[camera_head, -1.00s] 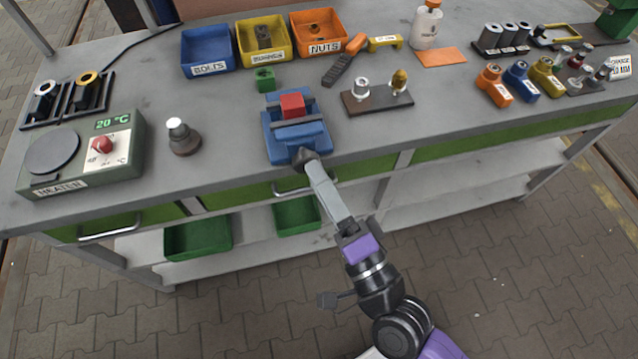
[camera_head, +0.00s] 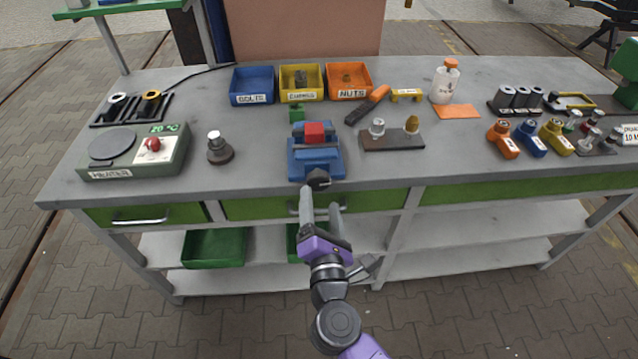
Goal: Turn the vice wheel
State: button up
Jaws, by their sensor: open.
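The blue vice (camera_head: 316,160) stands at the front edge of the grey workbench, with a red block (camera_head: 314,132) between its jaws. Its dark wheel (camera_head: 318,179) faces the front, at the bench edge. My gripper (camera_head: 321,197) is just in front of and below the wheel, with its two grey fingers spread apart and pointing at it. Nothing shows between the fingers. I cannot tell whether a fingertip touches the wheel.
A green heater (camera_head: 133,152) and a dark round-based knob (camera_head: 219,148) stand left of the vice. A dark block with two fittings (camera_head: 392,140) is at its right. Bins (camera_head: 301,83) stand behind. Drawer handles (camera_head: 139,221) project from the bench front.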

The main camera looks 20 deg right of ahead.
aim_at(319, 185)
jog(key=p+x, duration=0.1)
jog(key=x, duration=0.5)
jog(key=shift+w+d, duration=0.1)
jog(key=shift+w, duration=0.2)
jog(key=c, duration=1.4)
jog(key=n+p, duration=0.2)
jog(key=n, duration=0.2)
jog(key=shift+r+n, duration=0.1)
jog(key=shift+n, duration=0.3)
jog(key=n+p, duration=0.2)
jog(key=n, duration=0.3)
jog(key=n+p, duration=0.2)
jog(key=n, duration=0.2)
jog(key=shift+n, duration=0.4)
jog(key=shift+n+p, duration=0.95)
jog(key=shift+n, duration=1.15)
